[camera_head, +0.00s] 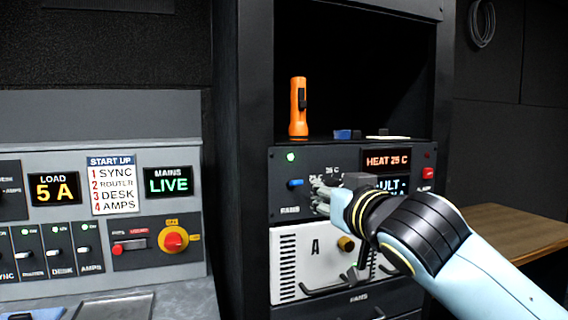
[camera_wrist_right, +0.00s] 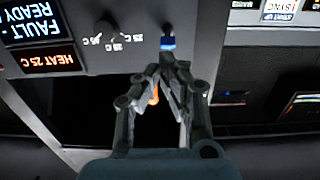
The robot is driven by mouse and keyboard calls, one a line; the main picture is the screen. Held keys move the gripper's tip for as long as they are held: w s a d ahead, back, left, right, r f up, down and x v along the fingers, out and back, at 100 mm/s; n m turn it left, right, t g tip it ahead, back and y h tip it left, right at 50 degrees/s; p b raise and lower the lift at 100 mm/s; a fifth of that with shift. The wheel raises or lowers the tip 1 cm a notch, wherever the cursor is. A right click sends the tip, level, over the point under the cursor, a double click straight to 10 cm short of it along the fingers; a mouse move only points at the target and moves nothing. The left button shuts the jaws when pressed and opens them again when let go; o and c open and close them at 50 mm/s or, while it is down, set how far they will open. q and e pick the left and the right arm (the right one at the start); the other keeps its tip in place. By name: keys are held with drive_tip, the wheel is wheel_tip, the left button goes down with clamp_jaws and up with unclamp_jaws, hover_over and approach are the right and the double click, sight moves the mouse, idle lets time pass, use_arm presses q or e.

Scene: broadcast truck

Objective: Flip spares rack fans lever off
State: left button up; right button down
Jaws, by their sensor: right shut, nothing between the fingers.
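The spares rack panel (camera_head: 335,215) has a blue fans lever (camera_head: 295,183) above the FANS label, under a lit green lamp. In the wrist view, which is upside down, the blue lever (camera_wrist_right: 168,43) sits just beyond my fingertips. My right gripper (camera_head: 318,190) is shut and empty, just right of the lever in the head view. Its fingers also show in the wrist view (camera_wrist_right: 168,62), pointing at the lever. I cannot tell whether they touch it. My gripper and wrist cover part of the knob and the fault display. My left gripper is not in view.
A HEAT 25 C display (camera_head: 387,161) and a red switch (camera_head: 428,173) are on the panel's right. An orange flashlight (camera_head: 298,112) stands on the shelf above. A white unit (camera_head: 300,262) with handles lies below. A console (camera_head: 100,205) stands at left.

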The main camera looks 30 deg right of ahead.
use_arm(q)
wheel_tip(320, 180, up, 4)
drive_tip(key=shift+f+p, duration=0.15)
drive_tip(key=shift+p, duration=1)
use_arm(e)
wheel_tip(320, 180, up, 7)
drive_tip(key=t, duration=0.1)
drive_tip(key=shift+a, duration=0.15)
drive_tip(key=shift+w+a+f, duration=0.1)
drive_tip(key=p, duration=0.4)
hover_over(294, 183)
drive_tip(key=d, duration=0.2)
drive_tip(key=shift+w+a, duration=0.2)
drive_tip(key=shift+w, duration=0.05)
drive_tip(key=f, duration=0.1)
drive_tip(key=s+f, duration=0.1)
drive_tip(key=f, duration=0.1)
drive_tip(key=shift+s+a+f, duration=0.1)
drive_tip(key=shift+s+a, duration=0.05)
drive_tip(key=shift+s, duration=0.05)
drive_tip(key=shift+s+f, duration=0.1)
drive_tip(key=shift+f, duration=0.05)
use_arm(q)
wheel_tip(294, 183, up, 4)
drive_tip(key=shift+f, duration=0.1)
use_arm(e)
drive_tip(key=shift+f, duration=0.15)
